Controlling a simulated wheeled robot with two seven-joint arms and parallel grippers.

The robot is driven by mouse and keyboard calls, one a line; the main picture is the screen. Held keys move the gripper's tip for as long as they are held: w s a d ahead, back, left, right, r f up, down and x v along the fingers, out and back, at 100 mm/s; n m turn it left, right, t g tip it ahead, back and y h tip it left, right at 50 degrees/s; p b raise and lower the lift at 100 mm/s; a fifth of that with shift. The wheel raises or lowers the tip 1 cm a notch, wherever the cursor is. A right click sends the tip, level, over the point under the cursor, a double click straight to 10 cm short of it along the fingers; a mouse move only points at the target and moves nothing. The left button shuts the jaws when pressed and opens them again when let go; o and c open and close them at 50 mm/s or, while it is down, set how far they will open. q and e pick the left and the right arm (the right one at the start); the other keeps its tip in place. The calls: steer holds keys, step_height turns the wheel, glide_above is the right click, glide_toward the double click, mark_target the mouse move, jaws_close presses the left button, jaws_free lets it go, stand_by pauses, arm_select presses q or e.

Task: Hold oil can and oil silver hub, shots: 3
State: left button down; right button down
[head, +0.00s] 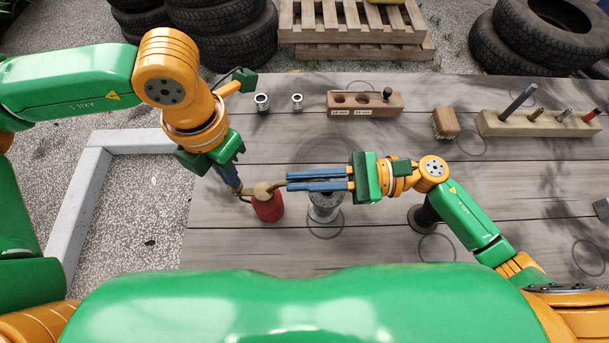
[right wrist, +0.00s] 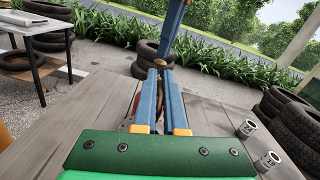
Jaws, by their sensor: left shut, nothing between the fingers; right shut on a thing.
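The red oil can (head: 268,208) with a brown top stands out over the wooden table, left of the silver hub (head: 325,207). My right gripper (head: 288,181) reaches in from the right above the hub, its blue fingers shut on the oil can's upper part. In the right wrist view, a little red of the can (right wrist: 158,116) shows behind the fingers; the held part is mostly hidden. My left gripper (head: 237,189) is shut and empty, its tips close beside the can's spout or handle; I cannot tell whether they touch. The right gripper covers part of the hub.
Two silver sockets (head: 262,102) (head: 297,101) and a wooden socket holder (head: 365,105) stand at the back. A brush (head: 446,122) and a wooden rack (head: 540,122) with several tools are back right. A dark cylinder (head: 422,218) stands under my right arm.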

arm_select(q)
steer(key=shift+f, duration=0.95)
steer(key=shift+r, duration=1.4)
steer(key=shift+f, duration=0.1)
